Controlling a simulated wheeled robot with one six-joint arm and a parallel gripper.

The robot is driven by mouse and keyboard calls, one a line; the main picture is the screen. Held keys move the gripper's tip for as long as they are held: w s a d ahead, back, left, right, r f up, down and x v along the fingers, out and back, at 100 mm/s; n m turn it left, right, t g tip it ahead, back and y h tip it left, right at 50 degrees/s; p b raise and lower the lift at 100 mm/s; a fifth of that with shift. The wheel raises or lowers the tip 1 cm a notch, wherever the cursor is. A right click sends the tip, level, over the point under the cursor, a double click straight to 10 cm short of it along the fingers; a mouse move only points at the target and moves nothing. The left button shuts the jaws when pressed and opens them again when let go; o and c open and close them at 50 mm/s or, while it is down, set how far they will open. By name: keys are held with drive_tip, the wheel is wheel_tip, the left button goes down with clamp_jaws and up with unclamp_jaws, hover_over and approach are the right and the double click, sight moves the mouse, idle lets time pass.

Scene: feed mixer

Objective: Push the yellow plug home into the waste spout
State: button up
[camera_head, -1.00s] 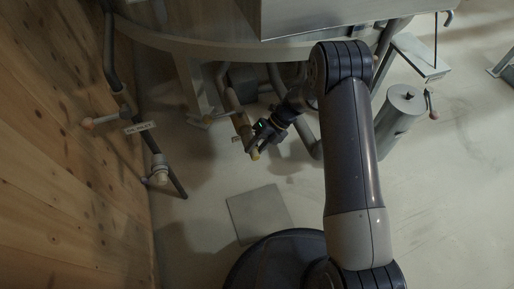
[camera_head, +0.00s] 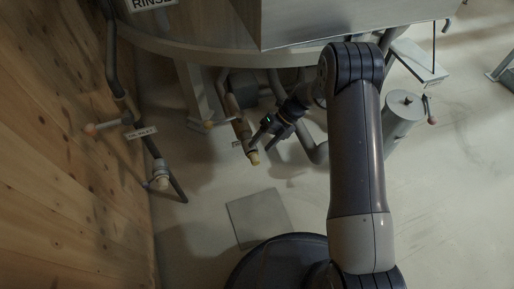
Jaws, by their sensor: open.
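The yellow plug (camera_head: 255,158) sits at the lower end of the waste spout (camera_head: 240,127), a tan, slanting pipe below the mixer. A dark ring shows just above the plug. How deep the plug sits in the spout cannot be told at this size. My gripper (camera_head: 260,143) is open, just right of and above the plug, its two dark fingers pointing down and left. It appears empty; whether a finger touches the spout is unclear.
The mixer's round rim (camera_head: 205,47) and a leg (camera_head: 199,92) stand behind. A valve pipe (camera_head: 160,172) runs along the wooden wall (camera_head: 60,180) at left. A grey cylinder (camera_head: 402,115) stands at right. A square floor plate (camera_head: 259,217) lies in front; nearby floor is clear.

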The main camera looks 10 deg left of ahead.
sight(256, 155)
drive_tip(key=p+v, duration=0.1)
drive_tip(key=v, duration=0.5)
drive_tip(key=shift+d+r, duration=0.15)
drive_tip(key=shift+r, duration=0.1)
drive_tip(key=b+x, duration=0.2)
drive_tip(key=x, duration=0.9)
drive_tip(key=shift+f+b, duration=0.1)
drive_tip(key=shift+b, duration=0.2)
drive_tip(key=shift+s+d, duration=0.35)
